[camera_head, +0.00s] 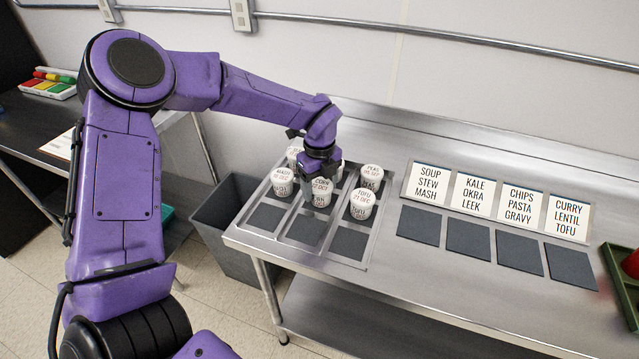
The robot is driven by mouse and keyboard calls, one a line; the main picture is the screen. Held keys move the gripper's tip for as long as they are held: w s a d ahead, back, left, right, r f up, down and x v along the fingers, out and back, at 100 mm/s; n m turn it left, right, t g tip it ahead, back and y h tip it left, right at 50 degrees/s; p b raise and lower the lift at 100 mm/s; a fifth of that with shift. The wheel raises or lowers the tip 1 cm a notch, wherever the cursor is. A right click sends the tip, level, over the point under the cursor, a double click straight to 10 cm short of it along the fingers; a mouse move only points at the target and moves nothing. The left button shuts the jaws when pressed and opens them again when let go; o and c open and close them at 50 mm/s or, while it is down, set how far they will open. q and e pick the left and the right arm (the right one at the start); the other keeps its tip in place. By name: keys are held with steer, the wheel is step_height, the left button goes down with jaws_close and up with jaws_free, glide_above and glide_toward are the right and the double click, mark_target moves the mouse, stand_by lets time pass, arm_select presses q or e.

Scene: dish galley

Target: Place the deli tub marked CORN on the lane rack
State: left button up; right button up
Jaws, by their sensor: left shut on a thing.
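The lane rack (262,240) lies at the left end of the steel counter, with dark cells in three lanes. My left gripper (321,172) points down over its middle lane, shut on the white tub marked CORN (322,196). The tub is upright at the middle lane; I cannot tell whether its base touches the rack. To its left is a tub whose label is hard to read (283,185); to its right is one marked TOFU (362,207). My right gripper is out of view.
A tub marked PEAS (372,178) and others, partly hidden by my gripper, stand farther back. The front cells are bare. Label cards (425,184) stand behind dark squares (419,226) on the right. A green tray (621,285) sits at the right edge, a grey bin (213,215) beside the counter.

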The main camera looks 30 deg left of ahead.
mark_target(319, 184)
arm_select(q)
steer(key=shift+f, duration=0.1)
steer(key=o, duration=1.1)
steer(key=shift+r, duration=0.35)
step_height(319, 184, up, 12)
steer(key=shift+f+b, duration=0.15)
steer(key=shift+b, duration=0.7)
